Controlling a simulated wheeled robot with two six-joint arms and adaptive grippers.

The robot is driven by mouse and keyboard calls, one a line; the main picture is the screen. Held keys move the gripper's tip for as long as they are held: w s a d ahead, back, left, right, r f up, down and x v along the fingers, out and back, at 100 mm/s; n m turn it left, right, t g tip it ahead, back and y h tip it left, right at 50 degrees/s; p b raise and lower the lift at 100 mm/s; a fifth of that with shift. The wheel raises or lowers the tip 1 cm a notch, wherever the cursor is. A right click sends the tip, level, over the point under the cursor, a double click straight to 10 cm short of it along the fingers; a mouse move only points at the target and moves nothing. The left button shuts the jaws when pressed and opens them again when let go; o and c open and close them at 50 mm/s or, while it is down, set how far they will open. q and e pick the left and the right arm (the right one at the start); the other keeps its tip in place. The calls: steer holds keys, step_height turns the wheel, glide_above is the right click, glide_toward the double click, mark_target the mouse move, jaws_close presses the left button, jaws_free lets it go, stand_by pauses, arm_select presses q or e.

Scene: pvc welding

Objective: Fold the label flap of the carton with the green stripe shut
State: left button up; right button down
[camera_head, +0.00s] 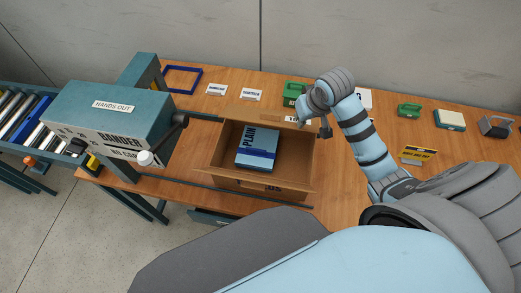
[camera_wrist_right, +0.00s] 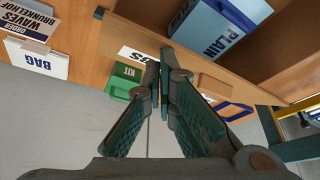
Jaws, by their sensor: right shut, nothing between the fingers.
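The open carton (camera_head: 217,157) stands on the wooden table with a blue box marked PLAIN (camera_head: 257,146) inside. The carton's back flap (camera_head: 250,113) is folded out and bears a white label (camera_head: 291,118). I cannot make out a green stripe on the carton. My right gripper (camera_head: 301,121) is at the right part of this back flap. In the right wrist view my right gripper (camera_wrist_right: 161,70) is shut and empty, its tips close to the flap's label (camera_wrist_right: 137,54); I cannot tell whether they touch. The blue box (camera_wrist_right: 215,30) shows beyond it. My left gripper is not in view.
A green kit box (camera_head: 293,91) and a blue frame (camera_head: 182,80) are behind. A yellow sign (camera_head: 418,155) stands right.

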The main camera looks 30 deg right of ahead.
step_height(320, 180, down, 2)
steer(key=shift+f+p, duration=0.2)
steer(key=shift+p, duration=0.2)
steer(key=shift+r, duration=0.35)
step_height(320, 180, up, 6)
steer(key=shift+r+b, duration=0.15)
steer(key=shift+b, duration=0.15)
stand_by(1.4)
stand_by(0.4)
